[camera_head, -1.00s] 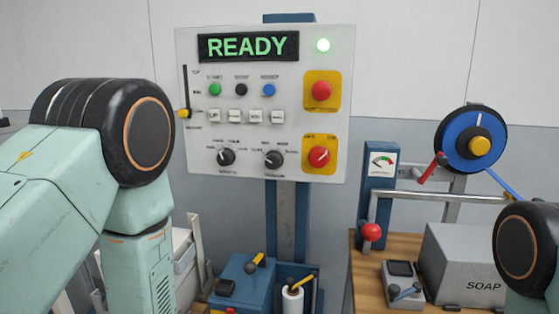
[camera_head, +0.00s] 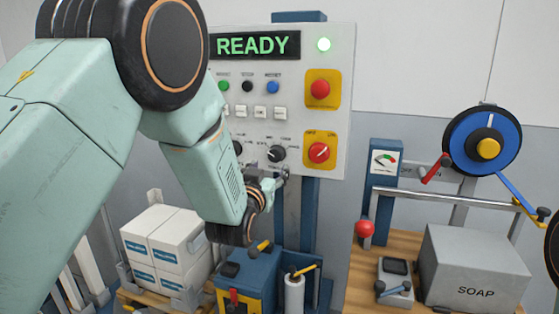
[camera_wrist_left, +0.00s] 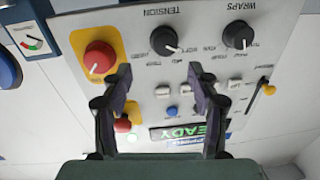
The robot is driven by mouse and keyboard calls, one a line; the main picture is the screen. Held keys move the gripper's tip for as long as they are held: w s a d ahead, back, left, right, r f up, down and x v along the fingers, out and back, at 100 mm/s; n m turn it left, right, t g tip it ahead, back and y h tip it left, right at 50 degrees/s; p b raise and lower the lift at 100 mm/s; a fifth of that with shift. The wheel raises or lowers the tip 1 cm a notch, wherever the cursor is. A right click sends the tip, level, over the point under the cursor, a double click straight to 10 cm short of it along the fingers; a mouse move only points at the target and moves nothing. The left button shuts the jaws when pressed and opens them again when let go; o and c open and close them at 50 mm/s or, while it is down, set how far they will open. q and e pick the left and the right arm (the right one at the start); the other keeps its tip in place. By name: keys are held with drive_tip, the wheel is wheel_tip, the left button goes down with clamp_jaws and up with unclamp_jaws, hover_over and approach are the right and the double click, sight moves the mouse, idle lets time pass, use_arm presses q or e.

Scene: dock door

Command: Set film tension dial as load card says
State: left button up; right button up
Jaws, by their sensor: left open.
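The tension dial (camera_head: 277,153) is a black knob with a pale pointer line, low on the grey control panel (camera_head: 345,75). It also shows in the left wrist view (camera_wrist_left: 165,40), upside down, under the word TENSION. My left gripper (camera_head: 278,178) is just below the dial in the head view. In the left wrist view its open fingers (camera_wrist_left: 160,78) are apart and empty, with the dial beyond the tips, not between them. The wraps dial (camera_wrist_left: 238,36) is beside it; my left arm partly covers it in the head view. I cannot make out a load card.
A red knob on a yellow plate (camera_head: 319,153) is right of the dial, with a red button (camera_head: 320,89) above. A green READY display (camera_head: 252,45) tops the panel. Below stand a blue box (camera_head: 258,275) and white cartons (camera_head: 165,240). A SOAP box (camera_head: 475,265) is at right.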

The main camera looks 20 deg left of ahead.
sight(275, 157)
use_arm(q)
drive_tip(key=w, duration=0.2)
drive_tip(key=w+a, duration=0.1)
drive_tip(key=w, duration=0.3)
drive_tip(key=shift+w+a+f, duration=0.2)
drive_tip(key=shift+w+f, duration=0.05)
drive_tip(key=shift+w, duration=0.05)
drive_tip(key=shift+w+d+r, duration=0.15)
drive_tip(key=shift+w+d, duration=0.15)
drive_tip(key=shift+w+a, duration=0.3)
drive_tip(key=shift+a, duration=0.05)
drive_tip(key=shift+s+d, duration=0.1)
drive_tip(key=shift+d, duration=0.2)
drive_tip(key=c, duration=0.4)
drive_tip(key=shift+a, duration=0.2)
drive_tip(key=c, duration=0.5)
drive_tip(key=shift+d, duration=0.1)
drive_tip(key=shift+c, duration=1.4)
